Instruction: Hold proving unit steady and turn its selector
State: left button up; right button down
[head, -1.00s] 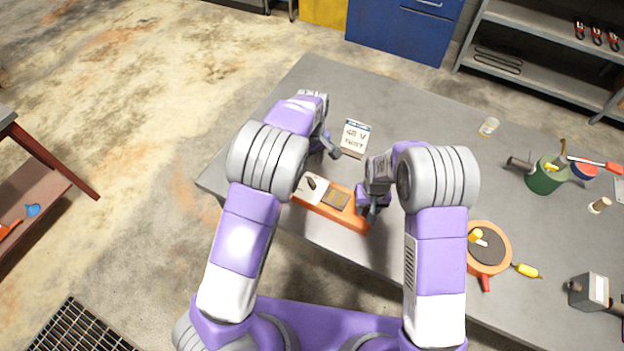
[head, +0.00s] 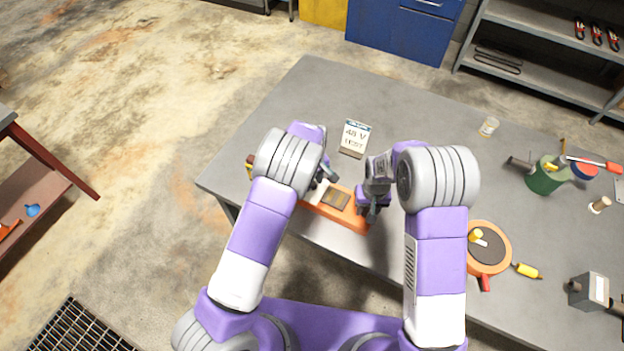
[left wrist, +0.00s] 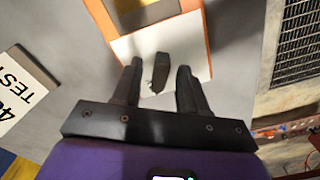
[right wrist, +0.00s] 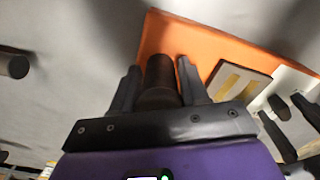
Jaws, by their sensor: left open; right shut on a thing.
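The proving unit (head: 345,213) is an orange block lying near the table's front edge. It has a white panel (left wrist: 200,52) at one end and a grey-and-tan plate (right wrist: 238,83) in the middle. My right gripper (right wrist: 158,68) is shut on a dark upright post (right wrist: 160,88) at the unit's other end. The selector (left wrist: 161,70) is a black pointed knob on the white panel. My left gripper (left wrist: 157,68) is open, with its fingers on either side of the knob and visible gaps to it. In the head view my left arm partly hides the panel.
A "48 V TEST" card (head: 355,136) stands behind the unit. The table's back middle is clear.

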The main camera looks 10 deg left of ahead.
pick_arm(q)
grip_shut()
jog(key=shift+m, duration=0.3)
jog(key=m, duration=0.3)
jog(key=shift+m, duration=2.1)
grip_release()
